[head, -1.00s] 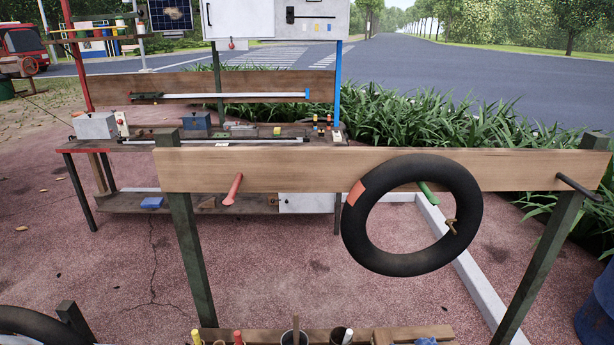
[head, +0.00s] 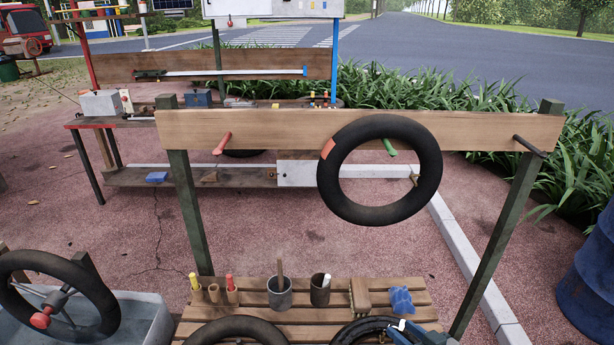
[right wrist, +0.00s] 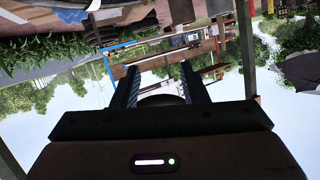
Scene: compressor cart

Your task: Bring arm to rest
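My right gripper (right wrist: 160,70) shows in the right wrist view, which is upside down. Its two dark fingers stand apart, with nothing visibly gripped. A dark rounded shape shows between the fingers; I cannot tell what it is. A black inner tube (head: 424,190) with an orange patch hangs on a green peg of the wooden crossbeam (head: 270,128). The red peg (head: 222,144) to its left is empty.
A slatted bench (head: 255,298) holds cups (head: 280,293), a brush (head: 360,296), a blue cloth (head: 401,300) and black rings at its front. A wheel (head: 25,262) stands at a water trough (head: 140,318) on the left. A blue barrel (head: 590,270) stands right.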

